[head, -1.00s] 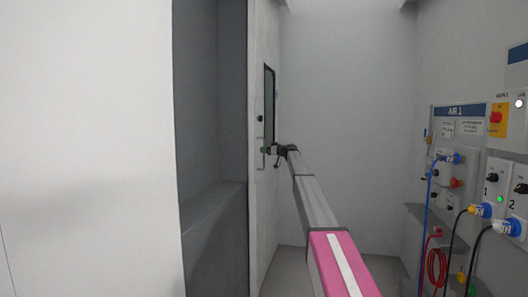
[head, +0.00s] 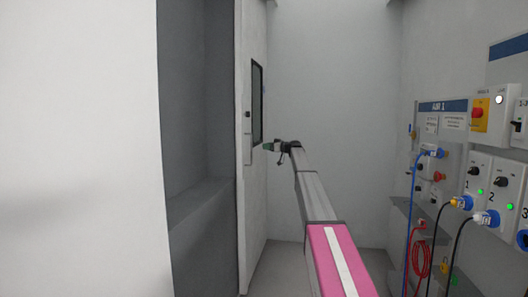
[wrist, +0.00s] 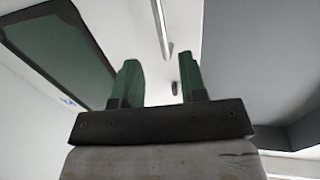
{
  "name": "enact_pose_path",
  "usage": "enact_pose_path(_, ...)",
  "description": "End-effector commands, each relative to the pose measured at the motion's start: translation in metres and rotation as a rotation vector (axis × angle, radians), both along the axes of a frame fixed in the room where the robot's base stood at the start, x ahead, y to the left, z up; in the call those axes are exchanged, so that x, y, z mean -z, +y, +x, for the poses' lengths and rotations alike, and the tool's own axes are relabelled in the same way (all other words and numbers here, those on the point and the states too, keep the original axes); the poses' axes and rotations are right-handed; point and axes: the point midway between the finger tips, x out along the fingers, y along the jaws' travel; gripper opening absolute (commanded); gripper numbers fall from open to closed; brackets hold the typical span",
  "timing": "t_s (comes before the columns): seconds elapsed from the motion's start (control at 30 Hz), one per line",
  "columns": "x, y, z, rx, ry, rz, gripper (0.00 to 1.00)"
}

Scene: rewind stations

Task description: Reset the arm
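My gripper (head: 268,146) is at the far end of my outstretched arm in the head view, beside the white door with a dark window (head: 257,103). In the wrist view my gripper (wrist: 157,82) shows two green fingers standing well apart, with nothing between them. A long pale door handle bar (wrist: 160,25) shows beyond the fingers, apart from them. The dark window also shows at the upper left of the wrist view (wrist: 62,50).
A panel marked AIR 1 (head: 442,106) with switches, blue plugs and hanging cables is on the right wall. A red cable coil (head: 420,258) hangs below it. A large pale wall or panel (head: 75,150) fills the left. Floor shows at the back.

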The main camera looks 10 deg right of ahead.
Motion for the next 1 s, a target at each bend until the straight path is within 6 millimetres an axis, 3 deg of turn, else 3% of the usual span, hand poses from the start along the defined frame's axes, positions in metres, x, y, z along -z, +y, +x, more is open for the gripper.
enact_pose_path(0.07,0.009,0.003,-0.007,0.0,0.015,-0.006,0.39)
enact_pose_path(0.17,0.038,0.012,-0.026,0.001,0.072,-0.026,0.39)
enact_pose_path(0.47,0.189,0.053,-0.136,0.037,0.401,-0.148,0.39)
enact_pose_path(0.7,0.303,0.075,-0.243,0.11,0.676,-0.265,0.39)
enact_pose_path(0.87,0.369,0.084,-0.324,0.182,0.853,-0.35,0.39)
enact_pose_path(1.0,0.42,0.086,-0.4,0.264,0.999,-0.43,0.39)
